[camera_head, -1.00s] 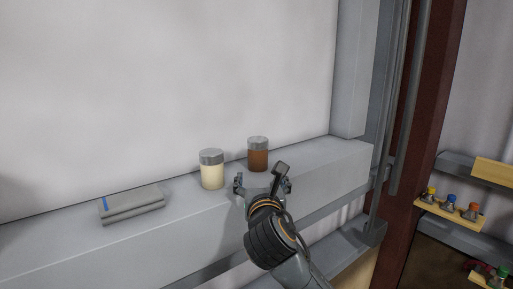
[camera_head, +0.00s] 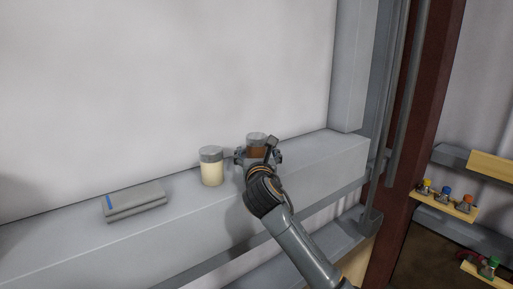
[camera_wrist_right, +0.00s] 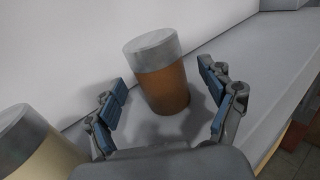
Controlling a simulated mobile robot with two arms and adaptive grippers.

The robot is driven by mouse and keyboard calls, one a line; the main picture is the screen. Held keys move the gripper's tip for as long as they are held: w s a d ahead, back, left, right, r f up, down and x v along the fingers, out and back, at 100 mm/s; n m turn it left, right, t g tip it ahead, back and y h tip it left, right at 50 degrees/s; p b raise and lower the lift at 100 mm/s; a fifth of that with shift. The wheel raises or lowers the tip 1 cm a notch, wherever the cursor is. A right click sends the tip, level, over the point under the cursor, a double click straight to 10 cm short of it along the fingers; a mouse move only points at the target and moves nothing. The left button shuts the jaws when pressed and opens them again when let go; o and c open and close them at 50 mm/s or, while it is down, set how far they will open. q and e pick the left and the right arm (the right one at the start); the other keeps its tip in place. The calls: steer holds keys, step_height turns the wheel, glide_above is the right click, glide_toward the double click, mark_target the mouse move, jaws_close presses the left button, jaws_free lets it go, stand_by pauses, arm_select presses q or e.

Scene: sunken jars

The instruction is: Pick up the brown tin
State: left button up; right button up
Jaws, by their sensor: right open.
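The brown tin (camera_head: 256,149) is a small upright cylinder with a grey lid, standing on the grey ledge. In the right wrist view the brown tin (camera_wrist_right: 162,84) stands between the two blue-padded fingers, with a gap on each side. My right gripper (camera_head: 258,157) is open around the tin in the head view and hides its lower part. In the wrist view my right gripper (camera_wrist_right: 165,103) shows no contact with the tin. My left gripper is not in view.
A cream jar with a grey lid (camera_head: 211,167) stands just left of the tin, close to the gripper. A grey folded case (camera_head: 135,202) lies farther left on the ledge (camera_head: 325,160). A white wall rises behind. Small bottles (camera_head: 443,197) stand on a shelf at right.

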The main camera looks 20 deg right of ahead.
steer(key=shift+x, duration=1.15)
steer(key=shift+w, duration=0.25)
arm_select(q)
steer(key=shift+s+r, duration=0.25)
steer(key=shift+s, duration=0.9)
arm_select(e)
steer(key=shift+s, duration=0.1)
steer(key=shift+c, duration=0.2)
steer(key=c, duration=1.1)
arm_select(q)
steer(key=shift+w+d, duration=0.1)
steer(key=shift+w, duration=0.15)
arm_select(e)
steer(key=shift+c, duration=1.1)
